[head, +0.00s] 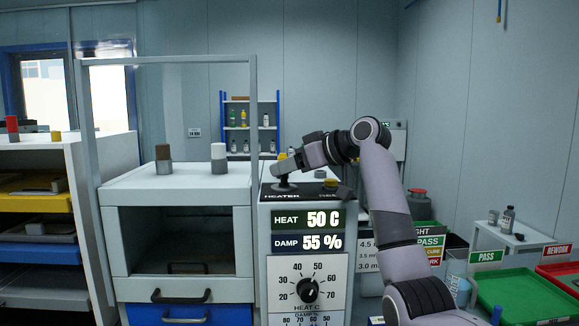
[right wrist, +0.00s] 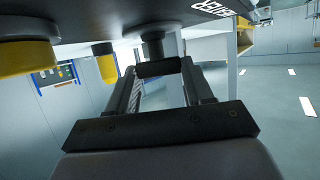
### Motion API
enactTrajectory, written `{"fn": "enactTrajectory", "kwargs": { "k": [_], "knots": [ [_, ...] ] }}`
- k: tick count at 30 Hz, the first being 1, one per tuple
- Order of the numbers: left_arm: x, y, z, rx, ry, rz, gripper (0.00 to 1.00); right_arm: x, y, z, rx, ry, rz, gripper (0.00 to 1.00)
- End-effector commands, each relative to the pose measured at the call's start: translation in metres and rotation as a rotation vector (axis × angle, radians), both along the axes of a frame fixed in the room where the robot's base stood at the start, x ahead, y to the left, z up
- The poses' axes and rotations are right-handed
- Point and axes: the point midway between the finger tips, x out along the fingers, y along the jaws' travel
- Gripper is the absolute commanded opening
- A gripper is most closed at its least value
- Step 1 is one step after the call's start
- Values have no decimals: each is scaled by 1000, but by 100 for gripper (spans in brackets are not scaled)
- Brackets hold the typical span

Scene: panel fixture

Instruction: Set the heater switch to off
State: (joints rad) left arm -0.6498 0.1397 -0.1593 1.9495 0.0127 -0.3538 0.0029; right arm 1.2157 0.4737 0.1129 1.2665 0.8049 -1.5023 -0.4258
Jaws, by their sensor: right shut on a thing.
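The control panel (head: 265,240) stands at the centre of the head view. The heater switch (head: 284,187) stands on its top, behind the HEATER label (head: 282,196). In the right wrist view the heater switch (right wrist: 155,42) is a dark stem coming from the panel top, with a dark crosspiece between the fingers. My right gripper (head: 283,172) reaches in from the right, its fingers shut on the switch, and also shows in the right wrist view (right wrist: 158,70). The fingers partly hide the switch, and I cannot read its position. My left gripper is not in view.
The front has a HEAT 50 C, DAMP 55 % display (head: 307,230) and a heat dial (head: 307,290). A white cabinet (head: 180,190) with two knobs adjoins on the left. Trays (head: 520,292) lie at right.

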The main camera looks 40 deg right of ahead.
Motion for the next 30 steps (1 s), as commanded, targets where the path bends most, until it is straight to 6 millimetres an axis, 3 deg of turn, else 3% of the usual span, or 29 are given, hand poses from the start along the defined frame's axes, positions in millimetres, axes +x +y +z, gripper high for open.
{"fn": "enactTrajectory", "kwargs": {
  "k": [2, 3, 5, 6, 16, 30],
  "knots": [
    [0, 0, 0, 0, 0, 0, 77, 0, -1, 1, -1, -1, -3, 21],
    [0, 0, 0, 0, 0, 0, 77, 0, -1, 1, -1, -1, -3, 54],
    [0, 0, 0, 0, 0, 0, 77, 0, -1, 1, -1, -1, -3, 74],
    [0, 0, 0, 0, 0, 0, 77, 0, -1, 1, -1, -1, -3, 77],
    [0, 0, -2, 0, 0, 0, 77, -4, -2, 2, -2, -2, -2, 77],
    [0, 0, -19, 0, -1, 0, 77, -59, -24, 26, -1, -2, -4, 77]
  ]
}}
